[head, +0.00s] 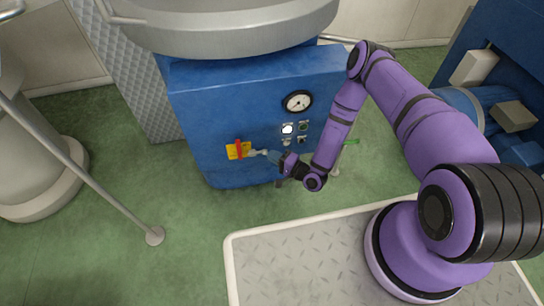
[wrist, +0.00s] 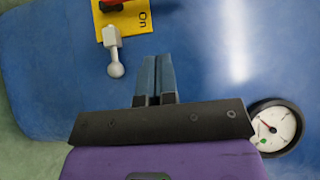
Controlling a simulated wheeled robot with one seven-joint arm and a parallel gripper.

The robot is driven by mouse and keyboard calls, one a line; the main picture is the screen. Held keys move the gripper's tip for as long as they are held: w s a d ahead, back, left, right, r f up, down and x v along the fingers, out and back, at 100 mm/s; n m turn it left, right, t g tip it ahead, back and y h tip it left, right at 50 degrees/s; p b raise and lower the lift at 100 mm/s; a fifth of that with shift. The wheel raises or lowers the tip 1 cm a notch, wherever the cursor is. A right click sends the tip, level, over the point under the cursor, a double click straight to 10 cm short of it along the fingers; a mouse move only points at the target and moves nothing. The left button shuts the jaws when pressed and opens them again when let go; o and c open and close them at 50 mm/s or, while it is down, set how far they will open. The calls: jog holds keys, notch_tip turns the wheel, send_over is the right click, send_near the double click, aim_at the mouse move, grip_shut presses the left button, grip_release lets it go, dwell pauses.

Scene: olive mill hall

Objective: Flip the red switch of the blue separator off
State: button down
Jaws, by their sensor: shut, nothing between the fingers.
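The blue separator (head: 200,95) stands ahead of me with a boxy front. Its red switch (head: 239,150) sits on a yellow plate (head: 231,152) low on the left of that front, its bar roughly upright in the head view. A pale grey ball-ended lever (wrist: 114,60) sticks out beside the plate. My gripper (wrist: 157,58) is shut and empty, close to the lever and apart from the red switch. It also shows in the head view (head: 272,155).
A round gauge (head: 298,102) and several small buttons (head: 288,129) are right of the switch. A thin post (head: 115,203) stands on the green floor at left. Another blue machine (head: 478,95) is at right. A tread-plate platform (head: 300,262) lies in front.

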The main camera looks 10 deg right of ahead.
aim_at(238, 148)
jog(key=w+a, duration=0.5)
jog(key=a, duration=0.4)
jog(key=shift+a+r+n+g+h, duration=0.25)
jog(key=shift+a+n+g+h, duration=0.1)
jog(key=shift+n+g+h, duration=0.05)
dwell(0.5)
jog(key=shift+a+r+n+g+h, duration=0.25)
jog(key=shift+a+n+g+h, duration=0.15)
jog(key=shift+a+n+h, duration=0.5)
jog(key=a+f+n+g+h, duration=0.2)
jog(key=a+f+n+h, duration=0.2)
jog(key=a+h, duration=0.3)
jog(key=shift+a+f+n+h, duration=0.15)
jog(key=shift+a+n+h, duration=0.1)
jog(key=shift+n+h, duration=0.4)
